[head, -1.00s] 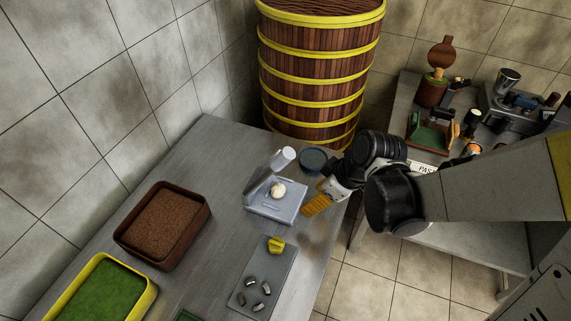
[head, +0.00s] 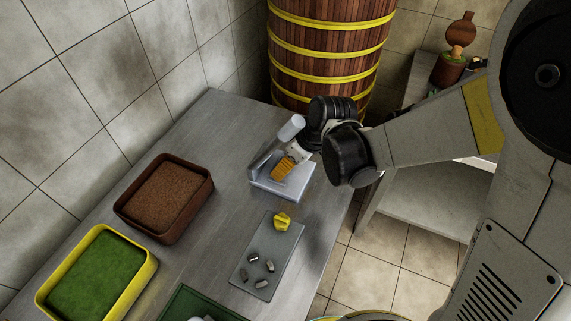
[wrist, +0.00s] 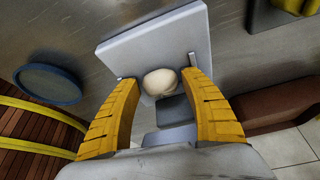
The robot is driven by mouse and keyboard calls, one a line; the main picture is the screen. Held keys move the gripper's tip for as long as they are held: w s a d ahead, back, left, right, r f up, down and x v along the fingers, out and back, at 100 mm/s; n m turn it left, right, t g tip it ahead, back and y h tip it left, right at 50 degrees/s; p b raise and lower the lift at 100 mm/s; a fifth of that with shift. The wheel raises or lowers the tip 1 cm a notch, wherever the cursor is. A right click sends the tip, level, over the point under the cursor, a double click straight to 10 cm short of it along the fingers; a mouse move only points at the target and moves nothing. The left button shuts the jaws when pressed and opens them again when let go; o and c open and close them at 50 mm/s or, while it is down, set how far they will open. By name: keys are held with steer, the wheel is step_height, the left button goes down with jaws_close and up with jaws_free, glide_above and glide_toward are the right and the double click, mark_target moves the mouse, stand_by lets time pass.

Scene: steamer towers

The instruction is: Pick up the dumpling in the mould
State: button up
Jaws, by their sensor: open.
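The dumpling (wrist: 160,82) is a small pale round lump, seen in the wrist view between and a little beyond my fingertips. It sits at the hinge side of the open grey mould (wrist: 150,48), whose flat plate spreads beyond it. In the head view the mould (head: 296,192) stands on the metal table, and my gripper hides the dumpling there. My gripper (wrist: 158,85) is open, its two orange fingers on either side of the dumpling; I cannot tell whether they touch it. In the head view my gripper (head: 283,168) is right over the mould.
A grey tray (head: 262,285) with a yellow piece (head: 282,221) and several small metal pieces lies in front. Brown (head: 135,222) and yellow (head: 50,297) bins stand left.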

steer(key=c, duration=0.8)
steer(key=shift+r, duration=0.15)
steer(key=shift+r, duration=0.2)
steer(key=shift+s+d+r+p, duration=0.15)
steer(key=shift+d+r+p, duration=0.2)
steer(key=shift+r+p, duration=0.35)
steer(key=shift+c, duration=0.2)
steer(key=s+d+p, duration=0.1)
steer(key=s+d, duration=0.2)
steer(key=d, duration=0.2)
steer(key=s+d, duration=0.3)
steer(key=d, duration=0.2)
steer(key=s+d+p, duration=0.1)
steer(key=s+d, duration=0.1)
steer(key=d, duration=0.3)
steer(key=shift+s+f+p, duration=0.25)
steer(key=shift+s+p, duration=0.05)
steer(key=shift+s, duration=0.1)
